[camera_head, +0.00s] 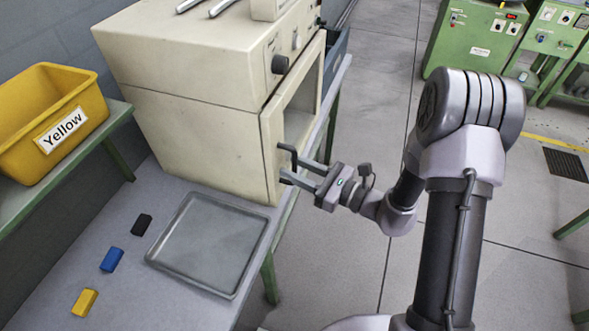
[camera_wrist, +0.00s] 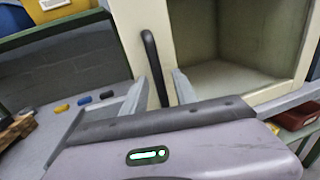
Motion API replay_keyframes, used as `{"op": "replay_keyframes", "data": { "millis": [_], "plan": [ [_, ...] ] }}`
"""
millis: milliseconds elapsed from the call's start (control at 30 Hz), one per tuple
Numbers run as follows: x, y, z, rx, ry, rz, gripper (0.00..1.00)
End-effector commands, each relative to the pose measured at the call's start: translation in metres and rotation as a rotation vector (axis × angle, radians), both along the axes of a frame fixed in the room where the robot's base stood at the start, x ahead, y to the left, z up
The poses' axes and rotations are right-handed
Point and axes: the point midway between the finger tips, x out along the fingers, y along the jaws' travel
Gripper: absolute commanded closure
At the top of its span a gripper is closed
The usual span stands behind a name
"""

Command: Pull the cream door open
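The cream door (camera_head: 271,130) is on the front of the cream machine (camera_head: 185,60). It appears closed, and its frame surrounds a large window or opening that shows a hollow interior. A black bar handle (camera_head: 286,148) is on the door's near edge; it also shows in the wrist view (camera_wrist: 150,55). My gripper (camera_head: 290,169) is at the handle. In the wrist view my gripper (camera_wrist: 157,88) has its fingers apart, one on each side of the handle's lower part. Gaps show between the fingers and the handle, so it is not gripped. The lower handle end is hidden behind the gripper body.
A grey tray (camera_head: 207,240) lies on the bench (camera_head: 120,285) beside black (camera_head: 141,224), blue (camera_head: 111,259) and yellow (camera_head: 85,302) blocks. A yellow bin (camera_head: 48,110) stands left. Green machines (camera_head: 478,40) stand at the back.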

Motion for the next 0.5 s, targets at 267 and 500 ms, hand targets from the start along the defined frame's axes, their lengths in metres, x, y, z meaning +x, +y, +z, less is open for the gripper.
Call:
{"op": "replay_keyframes", "data": {
  "millis": [267, 500],
  "plan": [
    [0.0027, 0.0046, 0.0003, 0.001, 0.001, 0.0, 0.66],
    [0.0024, 0.0044, 0.0002, 0.001, 0.001, 0.0, 0.99]
  ]
}}
